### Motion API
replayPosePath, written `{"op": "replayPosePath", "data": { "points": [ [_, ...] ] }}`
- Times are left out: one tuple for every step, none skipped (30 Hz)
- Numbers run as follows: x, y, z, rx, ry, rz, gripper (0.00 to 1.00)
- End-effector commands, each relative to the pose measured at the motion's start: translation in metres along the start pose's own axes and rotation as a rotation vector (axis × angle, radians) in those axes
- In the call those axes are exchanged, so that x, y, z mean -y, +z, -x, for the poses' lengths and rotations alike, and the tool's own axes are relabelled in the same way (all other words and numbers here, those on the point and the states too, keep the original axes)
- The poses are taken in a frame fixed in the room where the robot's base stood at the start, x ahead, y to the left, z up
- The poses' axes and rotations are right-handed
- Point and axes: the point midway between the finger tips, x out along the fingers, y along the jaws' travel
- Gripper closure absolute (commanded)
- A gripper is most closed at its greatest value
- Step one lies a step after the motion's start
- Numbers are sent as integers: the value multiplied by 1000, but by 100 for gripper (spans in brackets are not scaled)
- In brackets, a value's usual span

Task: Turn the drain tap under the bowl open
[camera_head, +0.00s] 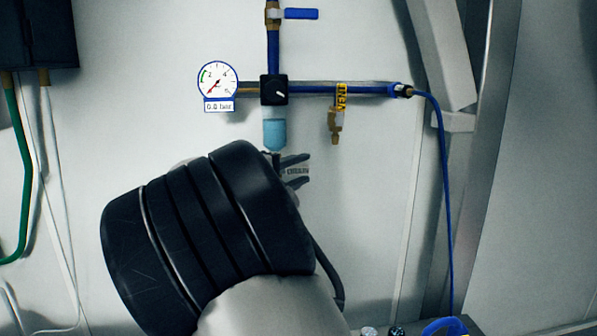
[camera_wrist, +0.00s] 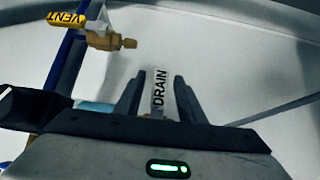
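The light-blue bowl (camera_head: 274,133) hangs under the black regulator knob on the blue pipe. A small part of it shows at the left in the wrist view (camera_wrist: 95,107). The white DRAIN tag (camera_head: 295,171) sits below the bowl; in the wrist view the tag (camera_wrist: 159,90) shows between my fingers. My gripper (camera_head: 294,170) is at the tag, just below and right of the bowl. In the wrist view my gripper (camera_wrist: 157,98) has its two dark fingers apart, one on each side of the tag. The drain tap itself is mostly hidden; I cannot tell whether a finger touches it.
The gauge (camera_head: 218,81) is left of the regulator (camera_head: 274,90), its display seeming to read 0.0 bar. The brass VENT valve (camera_head: 336,122) hangs right of the bowl, close to my gripper. A blue-handled valve (camera_head: 300,14) is above. A blue hose (camera_head: 444,190) runs down at right.

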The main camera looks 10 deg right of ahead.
Motion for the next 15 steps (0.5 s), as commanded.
{"op": "replayPosePath", "data": {
  "points": [
    [0, 0, -1, 0, 0, 0, 64],
    [0, 0, -2, 0, 0, 0, 64],
    [0, 0, -2, 0, 0, 0, 64],
    [0, 0, -2, 0, 0, 0, 64],
    [0, 0, -2, 0, 0, 0, 64],
    [0, 0, -2, 0, 0, 0, 64],
    [0, 0, -2, 0, 0, 0, 64],
    [0, 0, -2, 0, 0, 0, 64],
    [0, 0, -2, 0, 0, 0, 71],
    [0, 0, -2, 0, 0, 0, 76],
    [0, 0, -1, 0, 0, 0, 81],
    [0, 0, -1, 0, 0, 0, 88],
    [0, 0, -1, 0, 0, 0, 93],
    [0, 0, -1, 0, 0, 0, 98],
    [0, 0, -1, 0, 0, 0, 100]
  ]
}}
